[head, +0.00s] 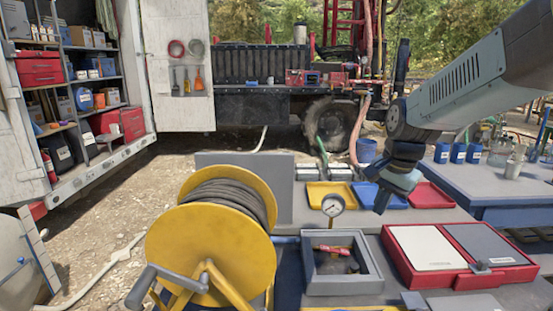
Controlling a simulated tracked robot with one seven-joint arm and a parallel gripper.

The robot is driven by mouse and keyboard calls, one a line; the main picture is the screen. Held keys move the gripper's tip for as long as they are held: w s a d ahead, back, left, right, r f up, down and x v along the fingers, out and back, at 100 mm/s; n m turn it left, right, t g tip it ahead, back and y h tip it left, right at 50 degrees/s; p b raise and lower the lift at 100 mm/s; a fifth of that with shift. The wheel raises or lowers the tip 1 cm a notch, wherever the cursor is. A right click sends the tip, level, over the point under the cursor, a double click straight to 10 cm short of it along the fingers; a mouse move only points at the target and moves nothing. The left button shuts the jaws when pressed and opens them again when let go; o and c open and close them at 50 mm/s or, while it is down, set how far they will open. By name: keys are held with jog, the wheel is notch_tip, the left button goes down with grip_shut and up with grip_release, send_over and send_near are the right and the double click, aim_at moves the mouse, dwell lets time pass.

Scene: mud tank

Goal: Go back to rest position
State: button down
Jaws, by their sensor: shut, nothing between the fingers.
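My gripper (384,198) hangs at the right of the head view, below my grey arm, above the table and in front of the blue tray. Its fingers point down and look shut, with nothing held. The fingertips are small and partly dark, so fine detail is hard to tell. It is apart from the pressure gauge (333,205) to its left and the red case (404,273) below it.
A yellow hose reel (167,255) stands front left. A grey open box (312,285) holds a red-handled part (334,250). Yellow (322,190), blue (366,205) and red (432,196) trays lie behind. A blue table (490,187) with blue cups stands right.

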jog(key=s+r+n+t, duration=0.1)
jog(key=s+r+n, duration=0.2)
jog(key=s, duration=0.3)
jog(key=s+r+n+t, duration=0.2)
jog(key=s+r+n, duration=0.1)
jog(key=s+n, duration=0.3)
jog(key=shift+s+a+h, duration=0.2)
jog(key=shift+s+h, duration=0.2)
jog(key=shift+s, duration=0.35)
jog(key=c, duration=1.8)
grip_release()
jog(key=shift+c, duration=0.2)
